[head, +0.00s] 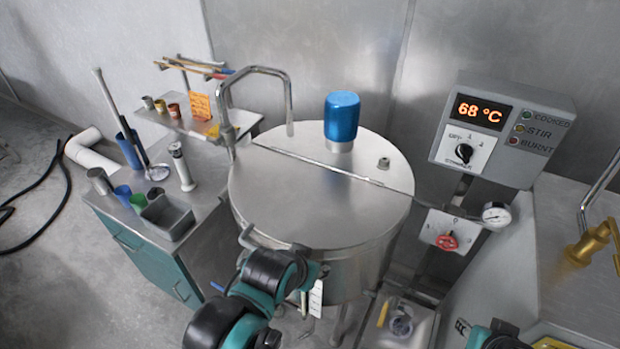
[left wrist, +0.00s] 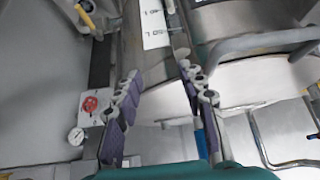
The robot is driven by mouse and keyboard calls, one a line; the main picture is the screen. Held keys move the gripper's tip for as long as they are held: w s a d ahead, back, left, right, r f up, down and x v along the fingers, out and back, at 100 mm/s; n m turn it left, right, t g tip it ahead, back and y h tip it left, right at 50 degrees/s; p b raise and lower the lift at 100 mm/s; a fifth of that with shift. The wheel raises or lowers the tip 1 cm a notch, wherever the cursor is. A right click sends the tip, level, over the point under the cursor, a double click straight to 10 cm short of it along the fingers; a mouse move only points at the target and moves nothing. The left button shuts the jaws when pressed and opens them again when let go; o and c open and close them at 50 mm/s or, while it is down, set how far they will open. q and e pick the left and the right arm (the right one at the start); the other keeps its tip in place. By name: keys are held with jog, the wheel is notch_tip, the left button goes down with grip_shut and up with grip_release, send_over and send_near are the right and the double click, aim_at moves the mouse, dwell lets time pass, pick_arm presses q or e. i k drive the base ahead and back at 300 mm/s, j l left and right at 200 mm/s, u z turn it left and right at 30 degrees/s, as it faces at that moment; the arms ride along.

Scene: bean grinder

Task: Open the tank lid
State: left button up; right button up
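The steel tank (head: 345,262) stands in the middle of the head view. Its round lid (head: 300,205) lies flat and closed, with a straight seam across the top. A bent bar handle (head: 246,238) is at the lid's front edge, partly hidden by my left arm; it also shows in the left wrist view (left wrist: 262,42). My left gripper (left wrist: 160,72) is open and empty, its fingers apart in front of the tank side, with the handle to their right in that view. My right arm shows only at the bottom right edge of the head view, its fingers unclear.
A blue motor cap (head: 341,116) stands behind the seam. A bent pipe (head: 256,72) rises at the tank's left. A bench (head: 205,205) with cups is left. A control box (head: 500,130), gauge (head: 495,215) and red valve (head: 446,242) are right.

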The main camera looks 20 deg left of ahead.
aim_at(288, 200)
jog(key=j+u, duration=0.15)
jog(key=u, duration=0.3)
jog(key=k+j+u, duration=0.1)
jog(key=u, duration=0.4)
jog(key=j, duration=0.1)
